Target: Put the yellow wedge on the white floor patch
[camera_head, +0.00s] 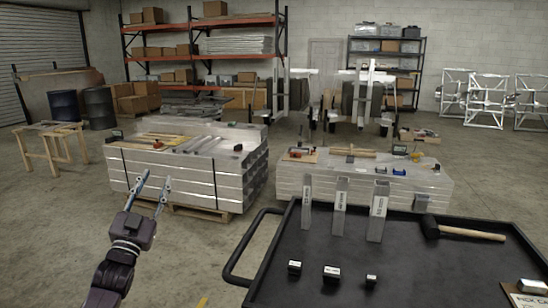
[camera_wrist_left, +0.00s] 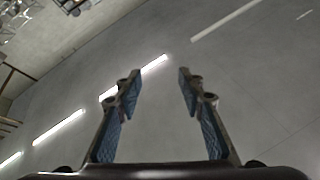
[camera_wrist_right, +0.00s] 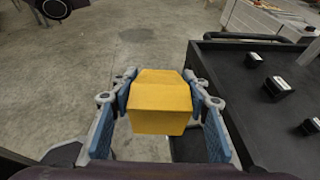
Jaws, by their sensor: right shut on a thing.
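The yellow wedge (camera_wrist_right: 160,108) is in the right wrist view, held between the fingers of my right gripper (camera_wrist_right: 158,84). It is above the concrete floor, just left of the black cart. My right gripper does not show in the head view; a small yellow bit (camera_head: 203,302) at its bottom edge may be part of the wedge. My left gripper (camera_head: 157,177) is open and empty, raised in front of the left metal stack; its spread fingers also show in the left wrist view (camera_wrist_left: 155,85). I cannot make out a white floor patch in any view.
A black cart (camera_head: 262,262) with a handle carries upright metal tubes (camera_head: 340,208), small dark blocks (camera_head: 331,274) and a mallet (camera_head: 465,232). Two low metal stacks (camera_head: 185,175) (camera_head: 365,183) stand behind it. A wooden sawhorse (camera_head: 52,145) is at left. Floor left of the cart is clear.

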